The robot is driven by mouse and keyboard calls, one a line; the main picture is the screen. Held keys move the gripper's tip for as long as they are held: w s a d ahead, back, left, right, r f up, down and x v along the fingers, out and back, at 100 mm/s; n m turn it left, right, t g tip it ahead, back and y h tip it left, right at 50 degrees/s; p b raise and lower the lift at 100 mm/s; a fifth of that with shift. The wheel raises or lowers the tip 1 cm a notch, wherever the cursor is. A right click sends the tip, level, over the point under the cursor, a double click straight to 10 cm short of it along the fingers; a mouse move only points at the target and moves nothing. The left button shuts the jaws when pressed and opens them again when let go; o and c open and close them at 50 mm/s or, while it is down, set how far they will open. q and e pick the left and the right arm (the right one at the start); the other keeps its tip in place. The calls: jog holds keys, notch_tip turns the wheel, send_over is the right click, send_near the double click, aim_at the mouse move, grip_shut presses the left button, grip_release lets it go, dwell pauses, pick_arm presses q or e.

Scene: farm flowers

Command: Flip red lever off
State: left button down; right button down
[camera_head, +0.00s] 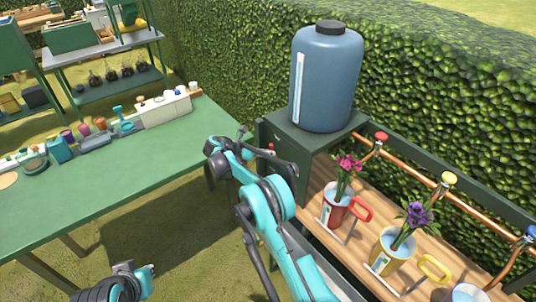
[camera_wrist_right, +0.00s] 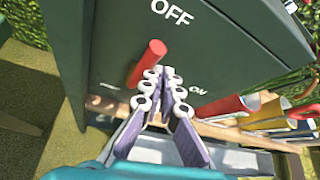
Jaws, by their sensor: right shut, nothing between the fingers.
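The red lever (camera_wrist_right: 148,63) stands out from a dark green panel (camera_wrist_right: 95,45) in the right wrist view. White OFF lettering is at the panel's top and ON at its lower right. The lever's tip leans up and slightly right. My right gripper (camera_wrist_right: 165,88) is shut and empty, its fingertips just right of and below the lever; I cannot tell whether they touch it. Part of my left arm shows at bottom left, without clear fingers.
A blue tank (camera_head: 326,80) stands on the box. To the right, a wooden shelf (camera_head: 352,252) holds a red pot (camera_head: 335,212) and a yellow pot (camera_head: 385,252) with flowers, under a copper pipe (camera_head: 415,162). A green table (camera_head: 100,180) is at left. A hedge stands behind.

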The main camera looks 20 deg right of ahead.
pick_arm(q)
jog(key=shift+w, duration=0.15)
pick_arm(e)
jog(key=shift+w+a+r+n, duration=0.15)
jog(key=shift+w+r+n, duration=0.05)
jog(key=shift+w+n, duration=0.15)
jog(key=shift+w, duration=0.1)
jog(key=shift+g, duration=0.3)
